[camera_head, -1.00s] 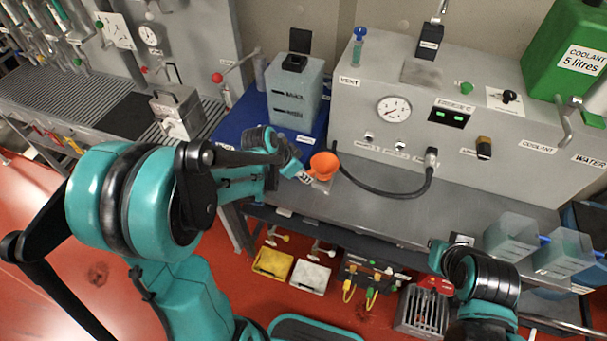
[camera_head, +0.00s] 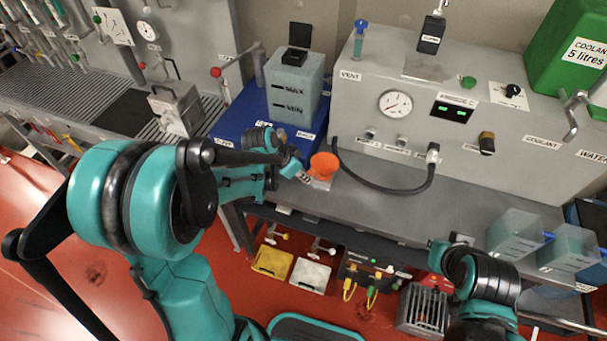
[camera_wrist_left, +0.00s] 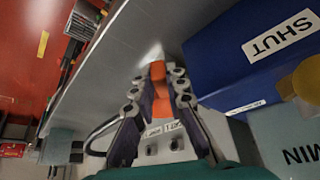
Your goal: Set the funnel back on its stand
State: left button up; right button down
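The orange funnel (camera_head: 324,163) shows its round mouth upward at the front of the bench, right of the blue platform. My left gripper (camera_head: 303,174) reaches it from the left. In the left wrist view, the gripper's two fingers (camera_wrist_left: 159,88) are closed against an orange part of the funnel (camera_wrist_left: 158,70). A small pale block (camera_head: 320,184), which may be the stand, shows just below the funnel. I cannot tell whether they touch; the spout is hidden. My right wrist (camera_head: 438,252) is at the lower right, with its fingers not distinguishable.
The grey tank (camera_head: 295,90) stands on the blue platform (camera_head: 240,118) behind the left gripper. A black hose (camera_head: 385,188) loops right of the funnel from the gauge cabinet (camera_head: 360,95). Clear bins (camera_head: 515,232) stand at the right. Bench surface between hose and bins is clear.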

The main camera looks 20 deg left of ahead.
pick_arm(q)
jog(key=o, duration=0.5)
jog(key=v, duration=1.2)
jog(key=s+d+f+n+t+y+b, duration=0.1)
jog(key=s+n, duration=0.1)
jog(key=s, duration=0.2)
jog(key=s+d+f+n+y+b, duration=0.1)
jog(key=s+n, duration=0.1)
jog(key=s, duration=0.2)
jog(key=s+d+n+t+y, duration=0.1)
jog(key=s+n, duration=0.2)
jog(key=s, duration=0.1)
jog(key=shift+d+f+t+b, duration=0.15)
jog(key=shift+f+t+b, duration=0.15)
jog(key=shift+f+b, duration=0.1)
